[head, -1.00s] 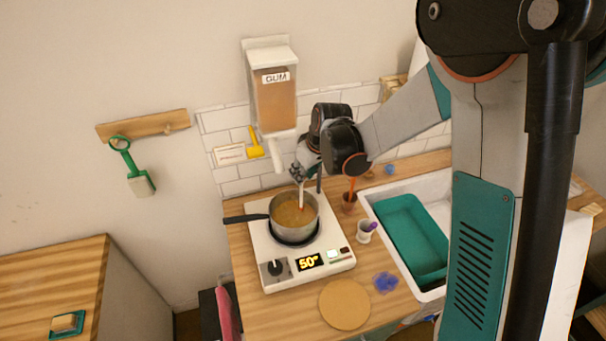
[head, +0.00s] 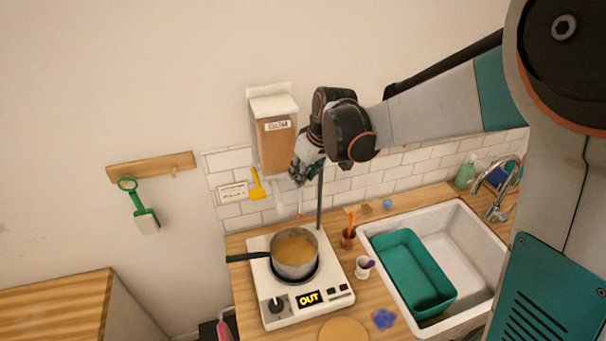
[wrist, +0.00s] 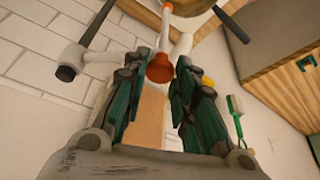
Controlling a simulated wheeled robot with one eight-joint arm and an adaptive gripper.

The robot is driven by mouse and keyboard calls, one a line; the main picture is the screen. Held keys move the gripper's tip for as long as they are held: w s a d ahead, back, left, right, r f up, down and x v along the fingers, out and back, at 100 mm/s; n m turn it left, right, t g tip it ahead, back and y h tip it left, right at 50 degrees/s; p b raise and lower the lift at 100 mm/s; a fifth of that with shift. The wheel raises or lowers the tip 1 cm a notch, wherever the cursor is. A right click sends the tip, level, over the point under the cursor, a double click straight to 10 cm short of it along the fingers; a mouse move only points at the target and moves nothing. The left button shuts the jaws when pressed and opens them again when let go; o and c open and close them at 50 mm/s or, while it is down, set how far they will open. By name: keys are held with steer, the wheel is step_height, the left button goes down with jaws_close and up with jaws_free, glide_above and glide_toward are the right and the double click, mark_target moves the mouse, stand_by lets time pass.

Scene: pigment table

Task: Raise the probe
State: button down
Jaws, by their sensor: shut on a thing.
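The probe (wrist: 164,38) is a thin pale stem with a red-orange knob. In the wrist view my gripper (wrist: 160,78) is shut on it at the knob, and the stem runs away towards the pot. In the head view my gripper (head: 298,180) is high above the hotplate, beside the dispenser. The stem (head: 302,202) hangs below it, with an orange tip above and clear of the pot (head: 294,266). The pot stands on the white hotplate (head: 340,305) with brown liquid in it.
A dark upright rod (head: 320,205) stands behind the pot, close to my gripper. A brown cup (head: 348,240), a white cup (head: 363,268) and the sink (head: 465,225) are at the right.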

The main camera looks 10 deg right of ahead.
steer(key=shift+w+r, duration=0.15)
steer(key=shift+r, duration=0.15)
steer(key=c, duration=1.4)
jaws_free()
steer(key=shift+o, duration=0.5)
steer(key=shift+f, duration=0.1)
steer(key=v, duration=1.2)
steer(key=shift+s, duration=0.2)
steer(key=shift+f, duration=0.1)
steer(key=s+d+f+m+t+h+b, duration=0.1)
steer(key=s+d+f+m+b, duration=0.2)
steer(key=s+f+b, duration=0.8)
steer(key=s+d+f+m+t+h+b, duration=0.1)
steer(key=s+d+f+m+t+b, duration=0.1)
steer(key=s+d+f+b, duration=0.5)
steer(key=s+f+m+b, duration=0.1)
steer(key=s+f+b, duration=0.4)
steer(key=f+b, duration=0.5)
step_height(320, 180, down, 3)
steer(key=shift+s+d+f+m+t, duration=0.1)
steer(key=shift+s+d+m+t, duration=0.1)
steer(key=shift+m+t, duration=0.15)
